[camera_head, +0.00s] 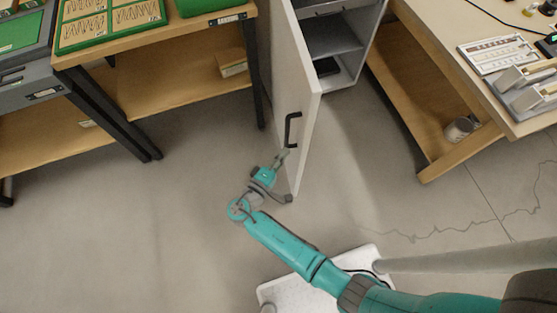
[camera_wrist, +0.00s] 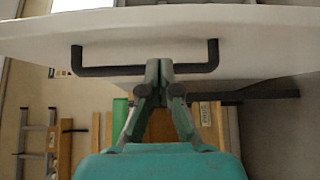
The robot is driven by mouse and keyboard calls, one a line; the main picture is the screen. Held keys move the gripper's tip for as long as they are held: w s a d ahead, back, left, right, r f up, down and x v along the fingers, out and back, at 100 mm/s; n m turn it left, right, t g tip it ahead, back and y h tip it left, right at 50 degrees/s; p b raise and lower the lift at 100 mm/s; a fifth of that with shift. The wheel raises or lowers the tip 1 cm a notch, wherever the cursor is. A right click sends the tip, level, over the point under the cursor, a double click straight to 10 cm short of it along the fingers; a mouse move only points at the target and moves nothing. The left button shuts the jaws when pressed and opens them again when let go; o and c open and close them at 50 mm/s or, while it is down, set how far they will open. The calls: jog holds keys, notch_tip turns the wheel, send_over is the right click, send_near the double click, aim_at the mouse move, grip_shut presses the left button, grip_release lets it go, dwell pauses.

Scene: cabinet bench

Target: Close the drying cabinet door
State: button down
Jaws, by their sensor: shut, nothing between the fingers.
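The drying cabinet (camera_head: 335,45) stands at the top middle of the head view, with its inside and a shelf showing. Its white door (camera_head: 299,80) stands wide open, swung out toward me. The door has a dark bar handle (camera_head: 292,129), which also shows in the wrist view (camera_wrist: 146,70). My gripper (camera_head: 283,153) is at the outer, left face of the door, just below the handle in the head view. In the wrist view my gripper (camera_wrist: 158,64) is shut and empty, its tips by the middle of the handle bar. I cannot tell whether they touch the handle or door.
A wooden bench (camera_head: 160,40) with green trays (camera_head: 105,22) stands on the left. Another wooden bench (camera_head: 425,75) with instruments on top and a can (camera_head: 459,129) on its lower shelf stands on the right. The grey floor between them is clear.

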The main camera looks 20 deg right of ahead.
aim_at(298, 135)
jog(key=shift+x, duration=2.6)
